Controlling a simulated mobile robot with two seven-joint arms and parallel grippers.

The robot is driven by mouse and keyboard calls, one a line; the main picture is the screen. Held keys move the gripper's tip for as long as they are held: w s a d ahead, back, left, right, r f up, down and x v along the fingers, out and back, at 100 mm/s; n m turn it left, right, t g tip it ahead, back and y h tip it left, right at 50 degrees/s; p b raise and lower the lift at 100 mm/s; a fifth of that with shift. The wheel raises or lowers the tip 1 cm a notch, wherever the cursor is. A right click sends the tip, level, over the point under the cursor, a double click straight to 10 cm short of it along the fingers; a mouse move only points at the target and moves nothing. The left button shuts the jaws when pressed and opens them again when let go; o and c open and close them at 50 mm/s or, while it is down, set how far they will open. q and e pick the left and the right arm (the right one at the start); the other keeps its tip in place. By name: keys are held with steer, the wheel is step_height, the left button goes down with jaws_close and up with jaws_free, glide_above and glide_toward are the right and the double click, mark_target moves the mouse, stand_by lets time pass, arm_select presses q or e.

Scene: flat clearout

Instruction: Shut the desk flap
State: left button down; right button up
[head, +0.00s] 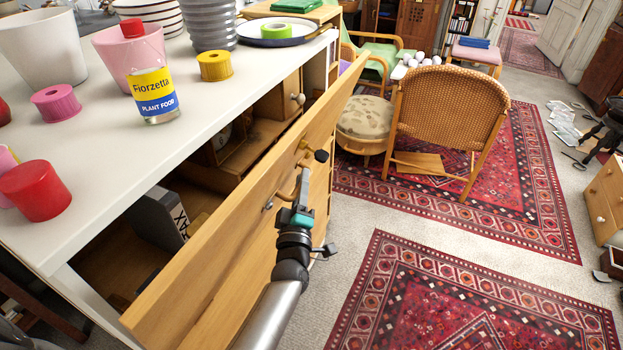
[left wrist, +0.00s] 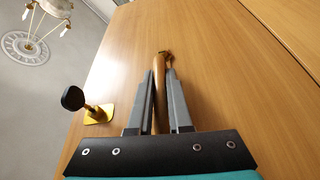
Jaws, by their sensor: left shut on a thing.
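The wooden desk flap (head: 222,262) is tilted partly open, its top edge apart from the white desk top (head: 120,190), with a gap into the desk's inside. It also fills much of the left wrist view (left wrist: 225,75). My left gripper (head: 301,192) is at the flap's outer face. In the left wrist view its fingers (left wrist: 160,95) are shut on the brass handle (left wrist: 161,62). A dark-headed key in a brass lock plate (left wrist: 98,113) sits beside the handle; the key also shows in the head view (head: 321,156). My right gripper is not in view.
A plant food bottle (head: 154,97), pots and a red cup (head: 35,190) stand on the desk top. Inside the desk are small wooden compartments and a grey box (head: 158,220). A wicker chair (head: 450,115) and stool (head: 366,122) stand beyond; patterned rugs (head: 440,300) cover the floor.

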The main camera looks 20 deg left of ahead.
mark_target(290, 172)
arm_select(q)
steer(key=a+r+n+p, duration=0.2)
steer(key=a, duration=0.1)
steer(key=shift+g+y, duration=0.3)
steer(key=shift+g, duration=0.1)
steer(key=shift+w+a+r+n+g+p, duration=0.15)
steer(key=shift+a+n+g+p, duration=0.25)
steer(key=shift+a+n+p, duration=0.7)
steer(key=shift+a, duration=0.1)
steer(key=c, duration=0.8)
jaws_free()
steer(key=shift+c, duration=0.2)
steer(key=shift+s, duration=0.2)
steer(key=v, duration=1.5)
steer(key=shift+p, duration=0.45)
